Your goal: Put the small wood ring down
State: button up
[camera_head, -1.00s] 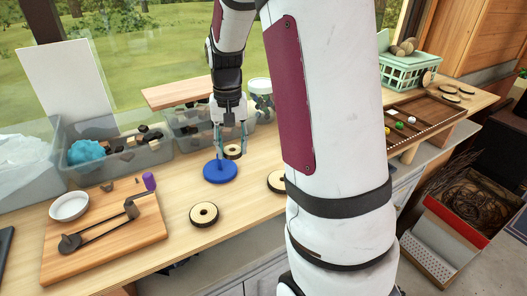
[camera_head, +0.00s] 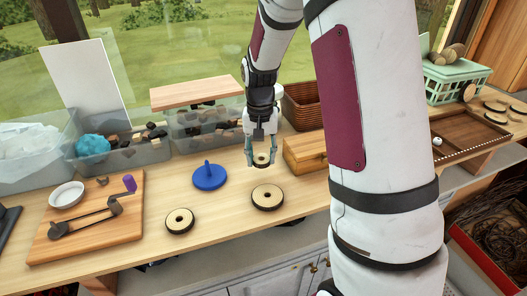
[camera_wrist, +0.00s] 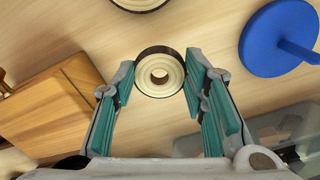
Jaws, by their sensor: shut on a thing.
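The small wood ring (camera_head: 261,161), pale with a dark rim, is between my fingertips. My gripper (camera_head: 261,158) is shut on it, just behind the largest-looking wood ring on the bench. In the wrist view the small ring (camera_wrist: 160,73) sits between the teal finger pads, its hole facing the camera. I cannot tell whether it touches the bench. The blue peg base (camera_head: 209,178), with an upright peg and no ring on it, stands to the left. It also shows in the wrist view (camera_wrist: 262,50). Two other wood rings lie flat: one in front (camera_head: 267,198), one further left (camera_head: 180,221).
A wooden box (camera_head: 306,152) stands close to the right of my gripper. A wicker basket (camera_head: 302,105) and clear bins (camera_head: 140,155) stand behind. A cutting board (camera_head: 85,245) with a white bowl (camera_head: 66,194) is at left. Bench around the blue base is clear.

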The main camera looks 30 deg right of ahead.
jog(key=w, duration=0.4)
jog(key=shift+w+d+f, duration=0.25)
jog(key=shift+w+d, duration=0.1)
jog(key=shift+d, duration=0.05)
jog(key=shift+w+d, duration=0.3)
jog(key=shift+w, duration=0.15)
jog(key=shift+d+f+p, duration=0.15)
jog(key=shift+f+p, duration=0.2)
jog(key=shift+f, duration=0.55)
jog(key=shift+d+f+p, duration=0.1)
jog(key=shift+f+p, duration=0.2)
jog(key=shift+f, duration=0.55)
jog(key=shift+f, duration=0.25)
jog(key=o, duration=1.3)
